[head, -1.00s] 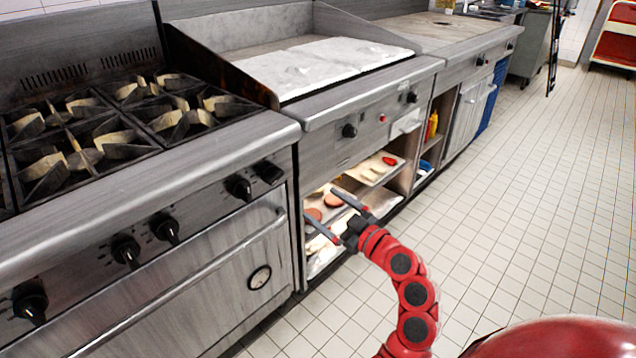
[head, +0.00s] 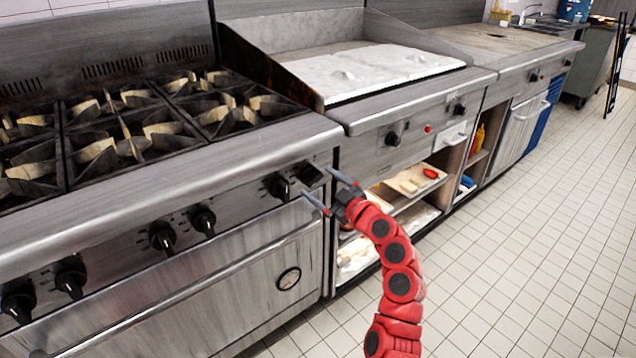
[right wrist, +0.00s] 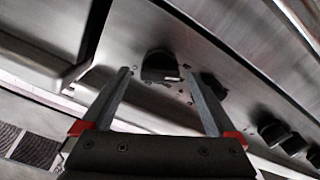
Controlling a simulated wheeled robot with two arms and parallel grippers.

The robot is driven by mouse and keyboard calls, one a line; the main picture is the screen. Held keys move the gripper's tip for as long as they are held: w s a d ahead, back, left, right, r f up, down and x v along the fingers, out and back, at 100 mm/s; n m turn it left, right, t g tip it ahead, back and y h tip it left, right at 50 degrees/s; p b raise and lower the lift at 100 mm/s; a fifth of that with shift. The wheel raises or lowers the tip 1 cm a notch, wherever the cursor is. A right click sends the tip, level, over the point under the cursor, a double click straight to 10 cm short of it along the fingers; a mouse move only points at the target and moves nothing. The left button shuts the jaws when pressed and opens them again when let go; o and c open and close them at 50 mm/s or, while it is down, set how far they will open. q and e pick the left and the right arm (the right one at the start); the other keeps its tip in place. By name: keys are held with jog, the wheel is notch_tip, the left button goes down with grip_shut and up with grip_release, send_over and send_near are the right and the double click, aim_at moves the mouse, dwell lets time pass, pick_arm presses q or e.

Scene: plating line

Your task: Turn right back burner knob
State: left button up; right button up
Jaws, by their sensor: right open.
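The stove's front panel carries a row of black knobs. The rightmost knob (head: 309,174) sits beside the panel's right end, with a second knob (head: 277,186) just left of it. Labels are too small to read. My right gripper (head: 317,181) is open and empty, its two fingers pointing at the panel by the rightmost knob. In the right wrist view a black knob (right wrist: 158,66) shows beyond and between the open fingertips, with a neighbouring knob (right wrist: 213,86) behind the right finger. Contact cannot be told. The right back burner (head: 195,83) is on the stove top. My left gripper is not in view.
The oven door handle (head: 190,291) runs below the knobs. The tiled floor (head: 520,240) at right is clear.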

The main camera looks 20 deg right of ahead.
jog(key=shift+x, duration=0.8)
jog(key=shift+c, duration=0.3)
jog(key=c, duration=1.3)
